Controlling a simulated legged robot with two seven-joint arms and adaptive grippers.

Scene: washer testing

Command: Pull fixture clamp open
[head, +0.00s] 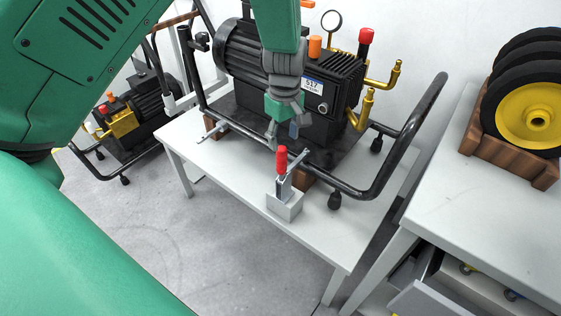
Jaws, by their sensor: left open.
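The fixture clamp (285,204) stands at the front edge of the light grey table. It has a grey block base, a metal lever and an upright red handle (281,160). Its metal arm reaches toward the black tube frame of the pressure washer (300,85). My left gripper (284,130) points down just above the red handle, in front of the washer. Its fingers are apart with nothing between them, and I see no contact with the handle. My right gripper is not in view.
The washer's black tube frame (400,150) curves up right of the clamp. A second clamp (213,131) is at the table's left. Another washer (130,115) stands on the floor. A right-hand table (480,205) holds black wheels (525,110) and has an open drawer (435,298).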

